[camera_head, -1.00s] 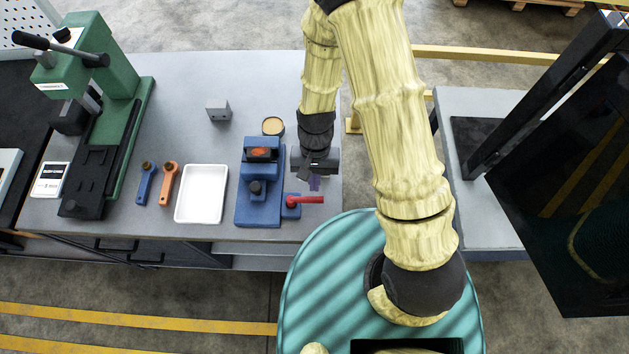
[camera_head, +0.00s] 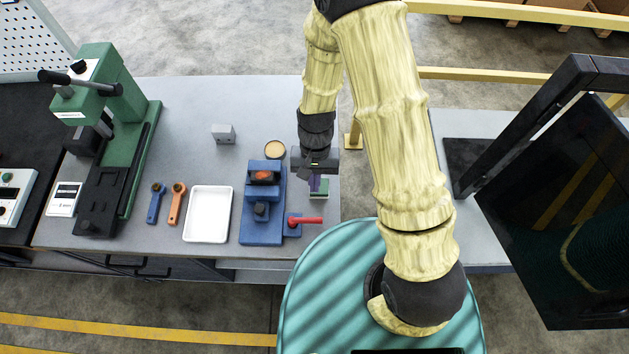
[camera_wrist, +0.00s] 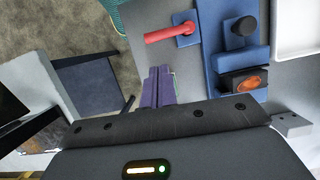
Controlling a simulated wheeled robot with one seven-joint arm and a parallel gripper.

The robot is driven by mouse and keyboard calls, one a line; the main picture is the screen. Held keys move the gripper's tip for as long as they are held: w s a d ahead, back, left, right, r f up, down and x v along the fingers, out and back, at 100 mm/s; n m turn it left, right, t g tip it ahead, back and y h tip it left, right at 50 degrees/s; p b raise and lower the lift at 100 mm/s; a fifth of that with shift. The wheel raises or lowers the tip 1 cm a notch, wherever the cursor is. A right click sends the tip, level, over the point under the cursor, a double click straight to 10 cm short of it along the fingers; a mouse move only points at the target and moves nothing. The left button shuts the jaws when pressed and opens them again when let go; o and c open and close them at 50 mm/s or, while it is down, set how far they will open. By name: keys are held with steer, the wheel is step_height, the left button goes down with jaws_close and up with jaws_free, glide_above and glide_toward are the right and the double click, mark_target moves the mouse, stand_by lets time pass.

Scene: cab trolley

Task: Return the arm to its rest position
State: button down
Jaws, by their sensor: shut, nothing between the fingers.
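My arm reaches out over the grey table (camera_head: 175,100), bent, with its end pointing down beside the blue vise (camera_head: 262,226). My gripper (camera_head: 316,184) has purple fingers and is empty. In the wrist view the fingers (camera_wrist: 160,82) lie side by side, shut with nothing between them. A small green block (camera_head: 320,190) is partly hidden behind the fingers in the head view.
A white tray (camera_head: 208,214), an orange tool (camera_head: 176,204), a blue tool (camera_head: 155,204) and a green press (camera_head: 112,120) stand to the left. A round tin (camera_head: 275,149) and grey bracket (camera_head: 223,133) are behind the vise. A dark monitor (camera_head: 560,220) stands right.

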stand_by(0.3)
steer(key=d+r+t+b, duration=0.3)
steer(key=d+r+b, duration=0.1)
steer(key=d, duration=0.4)
steer(key=w+d+r+t+b, duration=0.1)
steer(key=d+r+t+b, duration=0.2)
steer(key=d+r, duration=0.4)
steer(key=shift+d+r+b, duration=0.25)
steer(key=shift+d+b, duration=0.15)
steer(key=shift+b, duration=0.3)
